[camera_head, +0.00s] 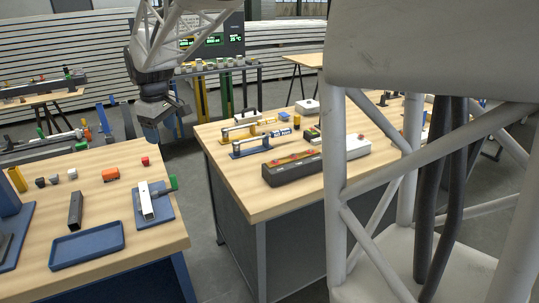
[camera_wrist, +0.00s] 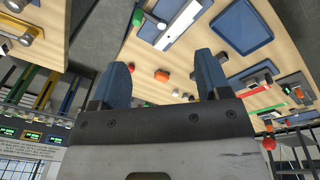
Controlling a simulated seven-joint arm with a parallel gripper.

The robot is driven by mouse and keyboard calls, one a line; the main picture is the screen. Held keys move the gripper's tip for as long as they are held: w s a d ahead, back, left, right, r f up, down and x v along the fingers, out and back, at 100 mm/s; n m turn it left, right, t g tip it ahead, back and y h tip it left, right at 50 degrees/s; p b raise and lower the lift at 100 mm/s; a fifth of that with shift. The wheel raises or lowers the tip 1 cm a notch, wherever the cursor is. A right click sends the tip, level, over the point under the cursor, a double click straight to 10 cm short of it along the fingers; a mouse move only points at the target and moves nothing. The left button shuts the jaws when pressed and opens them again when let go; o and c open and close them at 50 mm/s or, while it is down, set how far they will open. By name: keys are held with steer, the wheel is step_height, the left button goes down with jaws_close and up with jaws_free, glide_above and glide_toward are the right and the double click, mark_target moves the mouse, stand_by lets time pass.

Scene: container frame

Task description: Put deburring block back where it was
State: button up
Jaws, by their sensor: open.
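I cannot tell for sure which piece is the deburring block. On the left workbench (camera_head: 170,240), a dark grey rectangular block (camera_head: 75,210) lies behind a shallow blue tray (camera_head: 88,259). My gripper (camera_head: 163,130) is open and empty, in the air near the left workbench's far right corner. Its blue fingers (camera_wrist: 163,60) stand wide apart in the wrist view, with nothing between them.
A white bar on a blue plate (camera_head: 165,213) with a green handle is at the left bench's right edge. A gap separates the benches. A white frame (camera_head: 340,200) blocks the right.

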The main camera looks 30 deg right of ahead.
steer(key=s+d+f+m, duration=0.2)
steer(key=s+d+m, duration=0.1)
steer(key=s, duration=1)
steer(key=s+d+f+m, duration=0.2)
steer(key=s+d+m, duration=0.1)
steer(key=s, duration=1)
steer(key=s+d+f+m+t, duration=0.1)
steer(key=s+d+f+m, duration=0.2)
steer(key=s, duration=1)
steer(key=shift+d, duration=0.7)
